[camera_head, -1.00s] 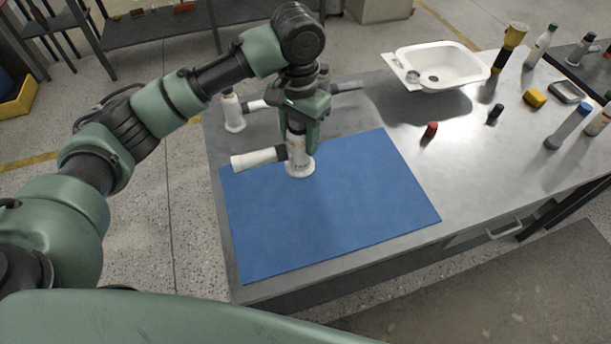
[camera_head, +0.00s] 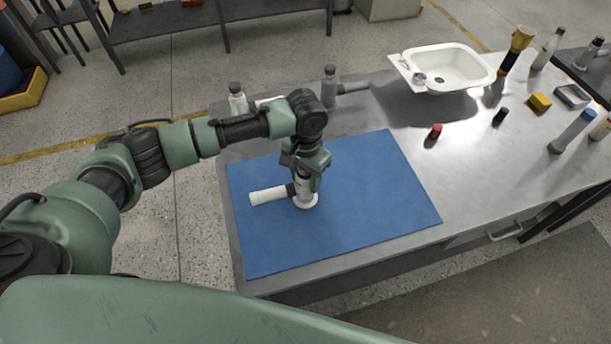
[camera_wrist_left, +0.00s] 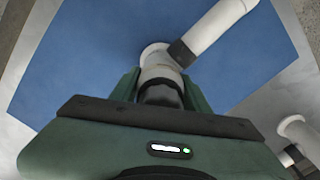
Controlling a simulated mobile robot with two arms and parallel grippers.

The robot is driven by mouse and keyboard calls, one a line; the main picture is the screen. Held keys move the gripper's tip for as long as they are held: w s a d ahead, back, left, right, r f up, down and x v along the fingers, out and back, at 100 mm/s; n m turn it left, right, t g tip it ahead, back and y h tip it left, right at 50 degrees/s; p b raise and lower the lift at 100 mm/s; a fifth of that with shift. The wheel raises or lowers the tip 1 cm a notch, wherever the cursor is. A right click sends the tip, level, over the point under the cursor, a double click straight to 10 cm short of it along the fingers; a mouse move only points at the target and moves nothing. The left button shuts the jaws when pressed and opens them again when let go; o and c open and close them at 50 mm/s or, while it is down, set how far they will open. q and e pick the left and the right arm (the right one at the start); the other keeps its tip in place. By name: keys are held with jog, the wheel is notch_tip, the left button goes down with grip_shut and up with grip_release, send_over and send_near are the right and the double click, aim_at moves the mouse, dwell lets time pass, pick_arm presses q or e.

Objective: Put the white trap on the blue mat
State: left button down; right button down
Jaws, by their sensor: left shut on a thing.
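The white trap (camera_head: 268,196) has an upright body with a round base and a white side pipe pointing left, joined by a dark collar. My left gripper (camera_head: 306,181) is shut on the trap's upright body from above. The trap is over the left middle part of the blue mat (camera_head: 365,215), upright, its base at or very near the mat surface; I cannot tell whether it touches. In the left wrist view the trap (camera_wrist_left: 212,30) shows between the green fingers (camera_wrist_left: 160,88), above the blue mat (camera_wrist_left: 90,50). My right gripper is not in view.
Two grey-capped traps (camera_head: 238,101) and (camera_head: 329,88) stand behind the mat. A white basin (camera_head: 455,66) is at the back. A red-topped item (camera_head: 436,131), a black one (camera_head: 500,116) and a yellow block (camera_head: 540,102) stand right. The mat's front and right are clear.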

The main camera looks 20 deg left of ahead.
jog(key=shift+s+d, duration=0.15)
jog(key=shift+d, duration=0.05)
pick_arm(q)
jog(key=c, duration=0.7)
grip_release()
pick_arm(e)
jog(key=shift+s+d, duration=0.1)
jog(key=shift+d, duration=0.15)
pick_arm(q)
notch_tip(320, 180, up, 11)
jog(key=shift+d+r+b, duration=0.1)
jog(key=shift+b, duration=1.1)
jog(key=shift+r, duration=0.5)
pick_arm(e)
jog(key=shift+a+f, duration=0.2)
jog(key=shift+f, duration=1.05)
